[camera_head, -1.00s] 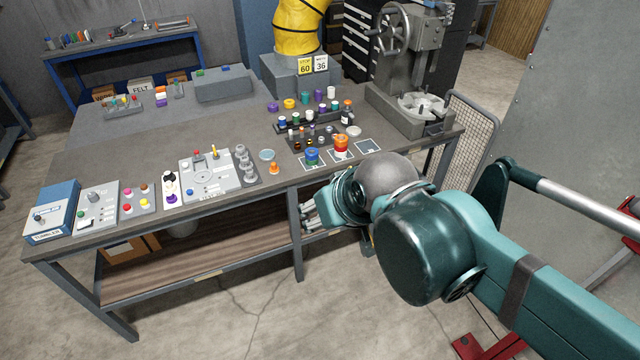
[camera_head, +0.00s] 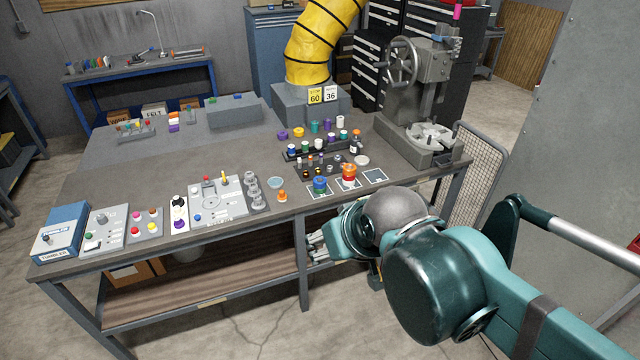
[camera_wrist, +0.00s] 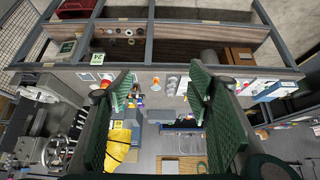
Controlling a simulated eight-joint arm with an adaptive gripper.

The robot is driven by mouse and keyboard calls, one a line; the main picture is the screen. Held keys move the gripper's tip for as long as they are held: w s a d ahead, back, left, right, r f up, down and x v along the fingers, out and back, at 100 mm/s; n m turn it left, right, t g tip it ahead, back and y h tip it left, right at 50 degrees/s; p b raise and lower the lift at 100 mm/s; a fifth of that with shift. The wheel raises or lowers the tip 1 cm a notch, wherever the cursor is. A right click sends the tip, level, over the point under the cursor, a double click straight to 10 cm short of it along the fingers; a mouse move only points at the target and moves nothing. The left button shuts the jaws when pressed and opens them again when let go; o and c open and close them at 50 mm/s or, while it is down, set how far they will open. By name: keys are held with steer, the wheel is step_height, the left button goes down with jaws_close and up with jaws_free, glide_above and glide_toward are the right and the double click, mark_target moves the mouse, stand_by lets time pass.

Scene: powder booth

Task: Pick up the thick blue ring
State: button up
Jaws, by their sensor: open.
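A thick blue ring (camera_head: 320,186) sits near the bench's front edge, on a white-outlined square. Something green shows at its top. An orange-red stack (camera_head: 348,175) stands just right of it. My gripper (camera_head: 316,243) is in front of the bench and below its top, apart from the ring and partly hidden by my wrist. In the wrist view my gripper (camera_wrist: 163,92) has its two green fingers spread wide, with nothing held between them. The ring is too small to make out surely in the wrist view.
The grey bench (camera_head: 110,165) holds a small orange piece (camera_head: 282,196), a grey control panel (camera_head: 217,203) and a dark rack (camera_head: 318,148) of coloured pieces. A metal press (camera_head: 420,95) stands at the right end. An empty outlined square (camera_head: 375,176) lies right of the stack.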

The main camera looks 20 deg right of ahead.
steer(key=shift+w+r, duration=0.1)
stand_by(0.3)
steer(key=w, duration=0.1)
steer(key=m+g+h, duration=0.3)
steer(key=m+g, duration=0.1)
steer(key=m, duration=0.5)
glide_above(318, 183)
step_height(318, 183, down, 22)
steer(key=shift+s+a+b, duration=0.3)
steer(key=shift+s+b, duration=0.1)
steer(key=shift+s, duration=0.05)
steer(key=shift+x, duration=1.2)
